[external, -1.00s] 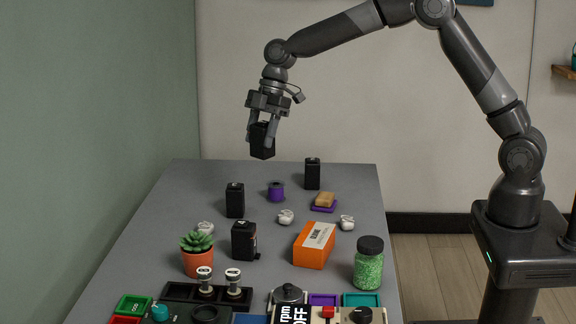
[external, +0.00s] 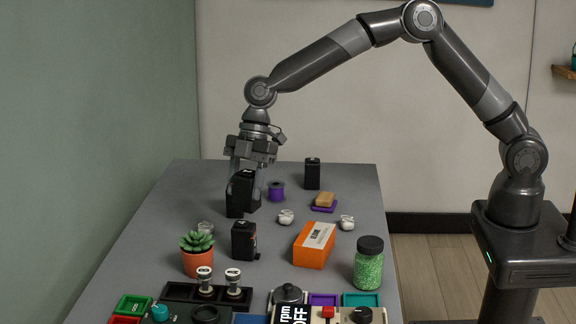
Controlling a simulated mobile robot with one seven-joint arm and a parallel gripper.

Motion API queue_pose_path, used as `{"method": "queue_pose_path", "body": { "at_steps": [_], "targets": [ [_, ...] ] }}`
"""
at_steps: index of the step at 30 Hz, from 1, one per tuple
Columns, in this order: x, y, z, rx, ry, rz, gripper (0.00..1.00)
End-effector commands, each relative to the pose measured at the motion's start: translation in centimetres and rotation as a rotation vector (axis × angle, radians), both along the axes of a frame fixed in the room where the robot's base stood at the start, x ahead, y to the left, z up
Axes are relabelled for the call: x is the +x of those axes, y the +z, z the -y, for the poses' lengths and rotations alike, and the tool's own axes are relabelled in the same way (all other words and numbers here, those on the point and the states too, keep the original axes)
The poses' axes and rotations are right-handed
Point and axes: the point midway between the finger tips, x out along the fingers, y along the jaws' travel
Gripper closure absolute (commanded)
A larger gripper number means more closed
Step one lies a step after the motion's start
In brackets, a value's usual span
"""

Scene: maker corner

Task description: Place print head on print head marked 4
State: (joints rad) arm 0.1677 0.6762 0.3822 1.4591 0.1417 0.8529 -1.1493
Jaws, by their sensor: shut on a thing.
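My gripper (external: 245,185) is shut on a black, box-shaped print head (external: 245,182) at the left of the grey table. Another black print head (external: 234,207) stands there; the two overlap in this view, and I cannot tell whether they touch or if the held one is above or behind. A third black print head (external: 244,241) stands nearer the front, and a fourth one (external: 312,173) stands at the back. The number marks are too small to read, so I cannot tell which one is marked 4.
Around them on the table (external: 350,190) are a purple spool (external: 276,191), a brown block on a purple tray (external: 324,201), small white pieces (external: 286,217), an orange box (external: 314,246), a potted succulent (external: 197,262) and a jar of green granules (external: 369,266). Trays and devices fill the front edge.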

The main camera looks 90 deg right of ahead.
Motion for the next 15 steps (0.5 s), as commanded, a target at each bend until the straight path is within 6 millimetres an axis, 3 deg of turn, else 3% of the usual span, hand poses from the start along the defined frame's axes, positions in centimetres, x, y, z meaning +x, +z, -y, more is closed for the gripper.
{"method": "queue_pose_path", "body": {
  "at_steps": [5,11,15],
  "targets": [
    [0.1,-1.1,-0.3,0.000,-0.001,0.000,0.82],
    [0.1,-3.9,-0.3,0.000,0.000,0.000,0.82],
    [0.2,-4.1,-0.2,0.000,0.000,0.002,0.82]
  ]
}}
